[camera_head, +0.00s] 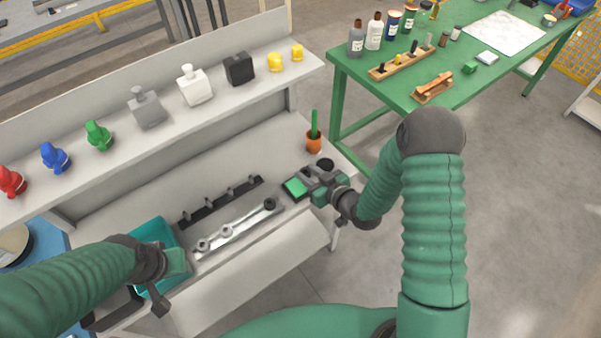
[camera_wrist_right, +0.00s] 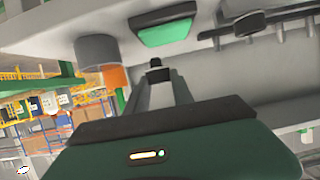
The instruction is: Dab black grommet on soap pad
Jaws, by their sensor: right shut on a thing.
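The soap pad (camera_head: 295,187) is a green square in a dark frame at the right end of the bench. It also shows at the top of the right wrist view (camera_wrist_right: 165,34). My right gripper (camera_head: 310,178) is right beside the pad. In the right wrist view its narrow jaws (camera_wrist_right: 155,75) are shut on a small black piece, the black grommet (camera_wrist_right: 154,62), near the pad; I cannot tell whether they touch. The grommet is hidden in the head view. My left gripper (camera_head: 176,263) hangs over a teal bin (camera_head: 153,230); its jaw opening is unclear.
A black rail with knobs (camera_head: 220,202) and a silver bar with rings (camera_head: 236,229) lie left of the pad. A dark round cup (camera_head: 325,163) and an orange pot (camera_head: 314,144) stand just behind the right gripper. A shelf (camera_head: 170,122) with bottles runs behind.

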